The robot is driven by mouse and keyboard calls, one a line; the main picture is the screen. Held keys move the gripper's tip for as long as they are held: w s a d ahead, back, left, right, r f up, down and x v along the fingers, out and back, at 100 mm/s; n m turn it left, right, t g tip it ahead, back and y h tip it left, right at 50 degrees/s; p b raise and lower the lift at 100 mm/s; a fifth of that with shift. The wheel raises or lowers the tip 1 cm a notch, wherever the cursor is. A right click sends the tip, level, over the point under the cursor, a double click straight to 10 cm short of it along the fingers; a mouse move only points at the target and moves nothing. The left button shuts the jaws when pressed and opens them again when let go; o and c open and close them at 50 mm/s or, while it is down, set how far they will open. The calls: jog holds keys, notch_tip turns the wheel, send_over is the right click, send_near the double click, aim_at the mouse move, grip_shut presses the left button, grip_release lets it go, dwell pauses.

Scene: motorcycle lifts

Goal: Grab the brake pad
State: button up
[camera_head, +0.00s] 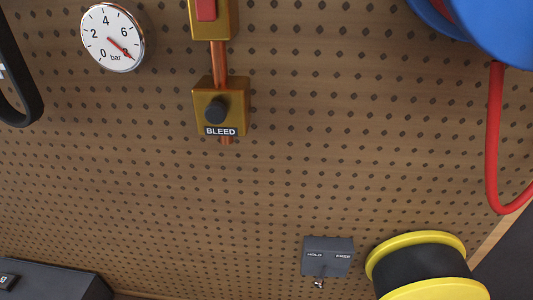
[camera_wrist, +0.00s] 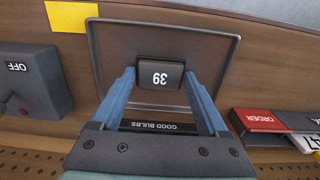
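A small black block marked 39 (camera_wrist: 160,74) lies on a grey metal tray (camera_wrist: 215,47) in the wrist view. It is the only thing here that could be the brake pad, but its shape does not settle that. My gripper (camera_wrist: 159,76) has its two blue fingers apart, one at each side of the block, with the tips close to its sides. I see no clear grip, and contact is hard to tell. The block appears to rest on the tray. The head view shows neither block nor gripper.
A GOOD BULBS label (camera_wrist: 160,126) is at the tray's edge. A grey OFF switch box (camera_wrist: 30,85) stands left, a yellow card (camera_wrist: 71,16) above it. The head view shows a pegboard with a gauge (camera_head: 112,38) and BLEED valve (camera_head: 220,108).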

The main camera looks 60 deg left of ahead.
jog(key=c, duration=0.8)
jog(key=shift+r, duration=0.1)
jog(key=shift+c, duration=0.2)
